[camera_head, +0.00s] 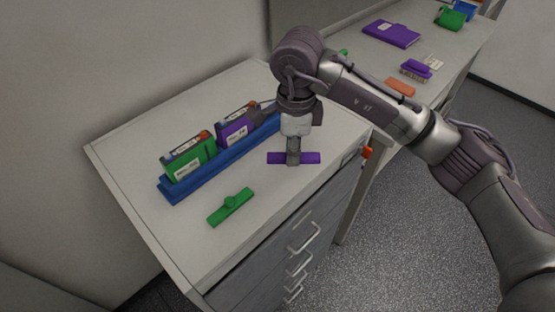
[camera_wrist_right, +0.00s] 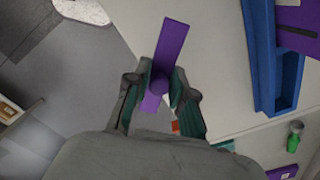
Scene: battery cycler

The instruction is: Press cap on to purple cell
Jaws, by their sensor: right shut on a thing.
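The purple cell (camera_head: 233,132) stands upright in the blue rack (camera_head: 222,158) on the cabinet top, at the rack's far part. Its label faces the camera. The purple cap (camera_head: 310,158) is a flat bar held by my right gripper (camera_head: 293,160) over the right side of the cabinet top, in front of the rack. In the right wrist view the fingers (camera_wrist_right: 160,88) close on the knob at the middle of the cap (camera_wrist_right: 174,45). The rack (camera_wrist_right: 288,80) and part of the purple cell (camera_wrist_right: 300,25) show at upper right there. My left gripper is not in view.
A green cell (camera_head: 188,160) stands in the near part of the rack. A green cap (camera_head: 231,207) lies in front of it. A second table holds a purple box (camera_head: 391,33), an orange block (camera_head: 400,88) and a purple brush (camera_head: 415,70).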

